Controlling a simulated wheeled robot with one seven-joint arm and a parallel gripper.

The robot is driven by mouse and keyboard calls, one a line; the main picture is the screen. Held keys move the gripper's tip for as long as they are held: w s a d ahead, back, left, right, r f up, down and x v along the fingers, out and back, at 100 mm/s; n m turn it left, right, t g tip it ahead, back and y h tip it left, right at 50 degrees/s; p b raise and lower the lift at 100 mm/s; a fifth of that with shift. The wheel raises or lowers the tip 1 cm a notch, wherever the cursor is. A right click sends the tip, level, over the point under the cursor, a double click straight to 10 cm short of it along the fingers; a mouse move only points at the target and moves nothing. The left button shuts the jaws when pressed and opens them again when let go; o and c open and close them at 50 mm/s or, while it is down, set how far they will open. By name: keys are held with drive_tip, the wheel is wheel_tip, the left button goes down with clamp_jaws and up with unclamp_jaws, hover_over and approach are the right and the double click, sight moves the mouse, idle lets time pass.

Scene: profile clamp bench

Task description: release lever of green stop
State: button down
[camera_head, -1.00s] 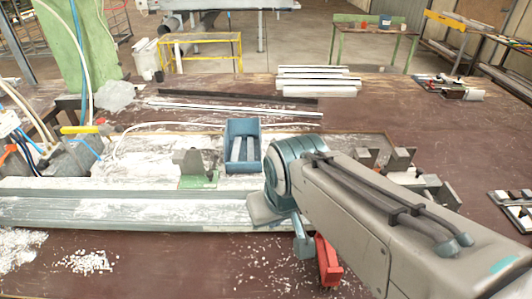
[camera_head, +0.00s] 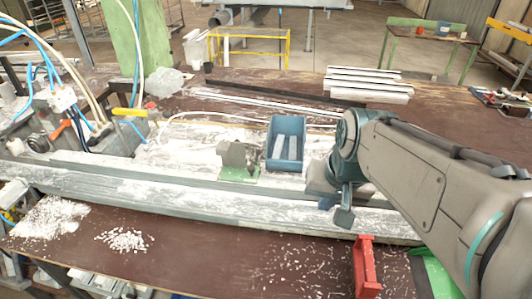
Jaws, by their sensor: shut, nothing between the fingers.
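A green-based stop (camera_head: 240,174) with an upright grey block stands on the long grey profile rail, left of the blue bin. I cannot make out its lever at this size. A second green piece (camera_head: 436,275) lies at the bench's front right, partly covered by my arm. My gripper (camera_head: 343,216) is shut and empty at the end of my arm, over the rail's front side. It is right of the green-based stop and well apart from it. Its fingertips are small and partly hidden by the wrist.
A blue bin (camera_head: 298,128) with grey pieces stands right of the green-based stop. A red upright piece (camera_head: 366,268) stands at the front edge. White chips (camera_head: 124,241) lie front left. Hoses and a clamp unit (camera_head: 100,140) are at left. Stacked profiles (camera_head: 375,88) lie behind.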

drive_tip(key=w+a+f+m+g+y+b, duration=0.1)
drive_tip(key=w+f+m+b, duration=0.1)
drive_tip(key=w, duration=0.4)
drive_tip(key=w+a+f+m+y+b, duration=0.1)
drive_tip(key=w+a+f+m+y, duration=0.15)
drive_tip(key=w, duration=0.45)
drive_tip(key=m+y+b, duration=0.7)
drive_tip(key=m+y, duration=0.1)
drive_tip(key=m, duration=0.5)
approach(257, 158)
drive_tip(key=w+d+f, duration=0.3)
drive_tip(key=d+f, duration=0.1)
drive_tip(key=f, duration=0.1)
drive_tip(key=shift+f+t, duration=0.35)
drive_tip(key=shift+t, duration=0.05)
drive_tip(key=shift+a, duration=0.15)
drive_tip(key=shift+h, duration=0.25)
drive_tip(key=p+x, duration=0.1)
drive_tip(key=x, duration=0.9)
drive_tip(key=shift+a, duration=0.15)
drive_tip(key=shift+s+a+r+p, duration=0.1)
drive_tip(key=shift+r+p, duration=0.25)
drive_tip(key=shift+r, duration=0.65)
drive_tip(key=shift+s+a+r+p, duration=0.1)
drive_tip(key=shift+r+p, duration=0.25)
drive_tip(key=shift+r, duration=0.65)
